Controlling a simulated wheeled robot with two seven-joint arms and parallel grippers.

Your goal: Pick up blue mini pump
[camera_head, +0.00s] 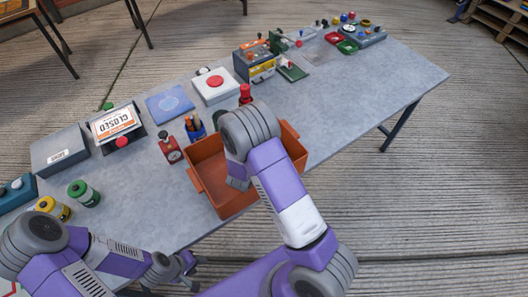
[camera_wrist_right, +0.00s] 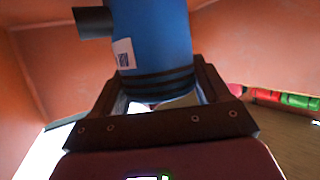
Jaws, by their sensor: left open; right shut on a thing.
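The blue mini pump (camera_wrist_right: 152,38) shows in the right wrist view, with a black stub at its side, a small white label and black rings at its near end. My right gripper (camera_wrist_right: 155,88) is shut on it around the ringed end. Orange walls surround the pump there. In the head view my right arm reaches over the orange crate (camera_head: 207,179); the gripper and the pump are hidden behind the arm. My left gripper (camera_head: 186,268) is open and empty, low in the head view off the table's near edge.
Bare tabletop lies right of the crate.

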